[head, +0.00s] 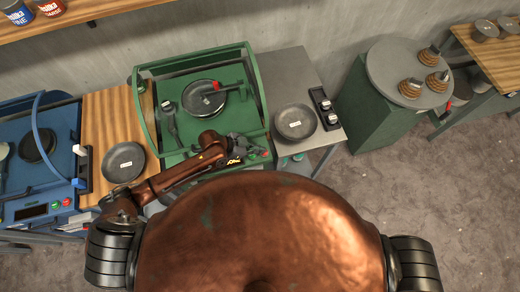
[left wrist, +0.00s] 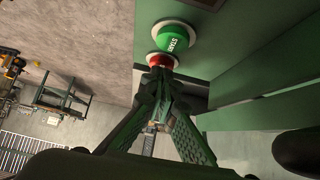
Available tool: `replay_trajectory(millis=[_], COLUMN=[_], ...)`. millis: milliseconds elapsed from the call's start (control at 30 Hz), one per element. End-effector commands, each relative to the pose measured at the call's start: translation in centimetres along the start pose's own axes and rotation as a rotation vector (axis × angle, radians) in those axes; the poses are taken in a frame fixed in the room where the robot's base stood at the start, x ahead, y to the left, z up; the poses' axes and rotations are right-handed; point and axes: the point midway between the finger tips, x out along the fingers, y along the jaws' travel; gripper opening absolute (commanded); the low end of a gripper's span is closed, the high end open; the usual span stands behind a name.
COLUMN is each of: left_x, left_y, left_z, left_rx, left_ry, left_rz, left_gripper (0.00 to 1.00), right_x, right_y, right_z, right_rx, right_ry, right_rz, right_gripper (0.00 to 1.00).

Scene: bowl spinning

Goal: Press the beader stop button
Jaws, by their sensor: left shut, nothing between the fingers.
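The green machine (head: 262,85) stands at the middle of the bench, with a dark round bowl (head: 200,112) inside its guard. A red button (left wrist: 157,62) sits beside a green button marked START (left wrist: 174,41) on its front panel. My left gripper (head: 240,148) is at the machine's front edge. In the left wrist view the left gripper (left wrist: 161,72) is shut and empty, its fingertips at the red button and covering part of it. I cannot tell whether they touch it. My right gripper is not in view.
A blue machine (head: 60,150) with its own buttons stands at the left. One bowl (head: 124,162) lies on the wooden top, another (head: 295,121) on the grey table at the right. A round-topped green stand (head: 375,120) is further right. Open floor (head: 430,200) lies at the right.

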Motion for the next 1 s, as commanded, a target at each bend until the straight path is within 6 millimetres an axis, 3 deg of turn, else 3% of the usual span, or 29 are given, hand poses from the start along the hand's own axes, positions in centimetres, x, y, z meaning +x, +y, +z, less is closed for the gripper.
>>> replay_trajectory(millis=[233, 567, 1000], left_x=[1.6, 1.3, -4.5], left_y=[0.2, 0.4, 0.2], left_z=[1.9, 2.5, 1.1], left_rx=[-0.006, -0.013, 0.004], left_ry=[-0.006, -0.018, 0.001], left_rz=[0.004, 0.008, -0.002], left_gripper=[0.00, 0.00, 0.00], right_x=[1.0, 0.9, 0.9], right_y=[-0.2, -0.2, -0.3], right_z=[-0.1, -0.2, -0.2], right_rx=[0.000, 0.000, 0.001], right_ry=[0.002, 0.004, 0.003], right_rz=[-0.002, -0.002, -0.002], right_gripper=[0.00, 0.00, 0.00])
